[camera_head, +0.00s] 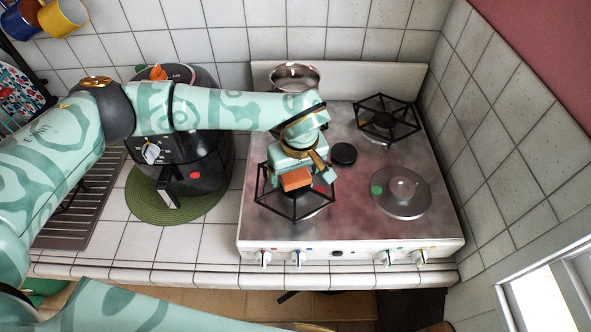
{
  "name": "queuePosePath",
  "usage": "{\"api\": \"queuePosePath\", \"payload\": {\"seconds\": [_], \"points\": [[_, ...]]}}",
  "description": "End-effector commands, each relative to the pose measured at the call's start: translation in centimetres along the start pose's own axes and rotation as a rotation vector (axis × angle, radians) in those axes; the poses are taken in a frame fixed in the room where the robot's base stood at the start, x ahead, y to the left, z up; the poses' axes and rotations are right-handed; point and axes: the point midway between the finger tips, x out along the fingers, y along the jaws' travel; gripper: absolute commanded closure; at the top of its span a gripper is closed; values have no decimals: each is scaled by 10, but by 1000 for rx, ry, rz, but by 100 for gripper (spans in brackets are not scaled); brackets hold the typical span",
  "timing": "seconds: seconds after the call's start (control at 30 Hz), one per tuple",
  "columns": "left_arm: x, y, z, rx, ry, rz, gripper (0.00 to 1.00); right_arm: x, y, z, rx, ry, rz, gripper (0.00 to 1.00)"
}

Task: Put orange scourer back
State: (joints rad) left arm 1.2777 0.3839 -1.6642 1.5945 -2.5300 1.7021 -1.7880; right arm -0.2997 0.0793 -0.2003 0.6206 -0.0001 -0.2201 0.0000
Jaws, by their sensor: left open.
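An orange block that looks like the scourer (296,180) is at the front left burner of the stove. My left gripper (301,177) is right over it, pointing down, with its teal fingers apart on either side of the block. I cannot tell whether the fingers touch it, or whether it rests on the burner grate (293,208). The gripper hides part of the block and grate. My right gripper is not in view.
A black appliance (205,165) stands on a green round mat (150,212) left of the stove, with a small orange thing (158,73) on top. A metal pot (295,77) is at the back left burner. A round lid (401,193) lies front right.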

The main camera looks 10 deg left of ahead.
Motion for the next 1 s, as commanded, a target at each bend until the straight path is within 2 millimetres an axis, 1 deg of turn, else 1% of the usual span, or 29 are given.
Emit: {"api": "queuePosePath", "payload": {"seconds": [0.03, 0.07, 0.17, 0.4, 0.53, 0.6, 0.7, 1.0], "points": [[-7, 0, -1, 0, 0, 1, 19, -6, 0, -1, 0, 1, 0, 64], [-11, 0, -2, 0, 2, 2, 19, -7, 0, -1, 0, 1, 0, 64], [-29, 1, -2, 1, 4, 5, 19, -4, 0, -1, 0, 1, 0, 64], [-87, 1, -2, 1, 4, 3, 19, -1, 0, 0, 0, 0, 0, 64], [-110, 0, -2, 0, 3, 2, 19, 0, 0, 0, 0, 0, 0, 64], [-118, 0, -1, 0, 1, 1, 19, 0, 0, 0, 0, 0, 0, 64], [-125, 0, -1, 0, 1, 1, 19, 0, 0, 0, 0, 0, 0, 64], [-126, 0, -1, 0, 0, 0, 19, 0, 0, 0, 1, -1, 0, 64]]}}
